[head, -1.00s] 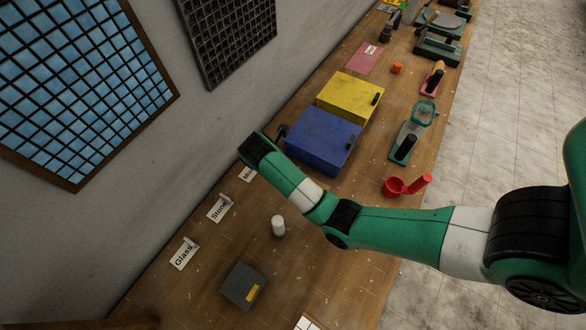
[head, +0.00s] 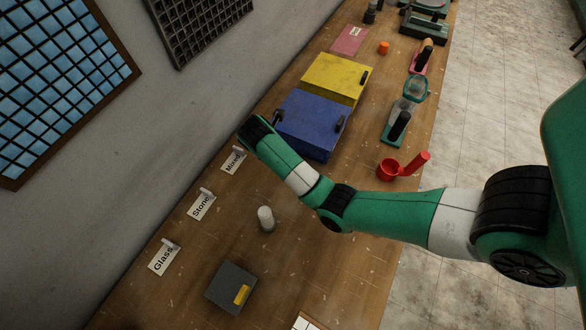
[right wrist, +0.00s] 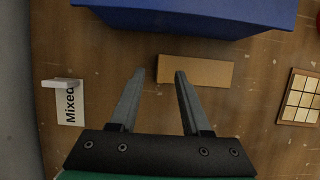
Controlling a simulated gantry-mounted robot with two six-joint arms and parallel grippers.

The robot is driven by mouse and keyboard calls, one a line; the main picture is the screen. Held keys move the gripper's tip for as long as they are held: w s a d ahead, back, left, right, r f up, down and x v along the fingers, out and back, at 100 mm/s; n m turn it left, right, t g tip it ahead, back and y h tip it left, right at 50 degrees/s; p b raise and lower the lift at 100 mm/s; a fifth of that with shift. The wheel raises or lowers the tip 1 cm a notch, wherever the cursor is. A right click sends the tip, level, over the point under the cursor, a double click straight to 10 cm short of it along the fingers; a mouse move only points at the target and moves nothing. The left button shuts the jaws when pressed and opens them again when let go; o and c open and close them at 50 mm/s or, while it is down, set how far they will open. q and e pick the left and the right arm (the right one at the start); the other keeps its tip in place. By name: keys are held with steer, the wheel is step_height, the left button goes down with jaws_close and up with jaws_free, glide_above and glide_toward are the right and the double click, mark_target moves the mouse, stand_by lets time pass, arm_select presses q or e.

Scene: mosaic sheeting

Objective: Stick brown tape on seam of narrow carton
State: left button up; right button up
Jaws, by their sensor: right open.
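A narrow tan piece that looks like the narrow carton (right wrist: 197,70) lies on the bench in the right wrist view, just in front of the blue box. No seam or tape can be made out on it. My right gripper (right wrist: 160,75) is open, with nothing between its fingers. Its right fingertip overlaps the carton's left end in the picture; I cannot tell whether they touch. In the head view my right arm reaches across the bench, its wrist beside the blue box, and the carton is not visible. No brown tape can be identified. My left gripper is not in view.
The blue box (head: 312,122) and yellow box (head: 335,78) stand on the bench (head: 180,300). A "Mixed" sign (right wrist: 69,103) is left of my gripper. A tile sheet (right wrist: 300,97) lies right.

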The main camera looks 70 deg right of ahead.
steer(key=x, duration=0.4)
steer(key=shift+s+d+b, duration=0.1)
steer(key=shift+s+b, duration=0.05)
steer(key=shift+b, duration=0.25)
steer(key=shift+r, duration=0.1)
jaws_close()
stand_by(0.8)
